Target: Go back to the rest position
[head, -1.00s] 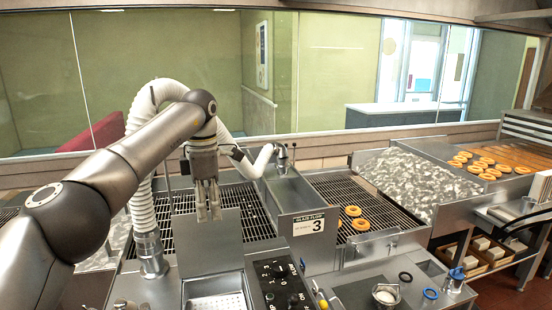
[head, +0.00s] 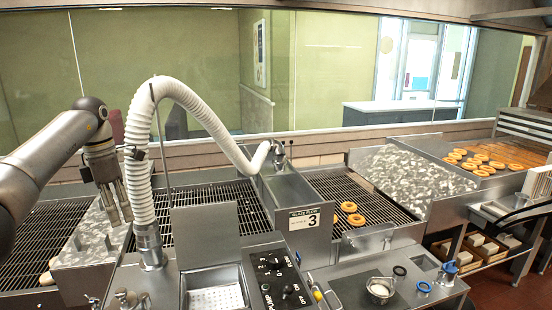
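My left gripper (head: 117,207) hangs fingers-down at the left, just left of the white ribbed hose (head: 143,190) and above the metal ledge there. Nothing shows between its fingers. The two fingers look close together, and I cannot tell whether a gap is left between them. My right gripper is not in view. The hose arches from the counter up and over to a nozzle (head: 279,155) at the glaze trough (head: 298,190).
Two donuts (head: 352,212) lie on the right grate (head: 370,195), beside the sign marked 3 (head: 304,220). More donuts (head: 483,163) sit on the far right conveyor. A control panel (head: 277,275), a metal bowl (head: 381,289) and a blue-topped container (head: 449,272) are at the front.

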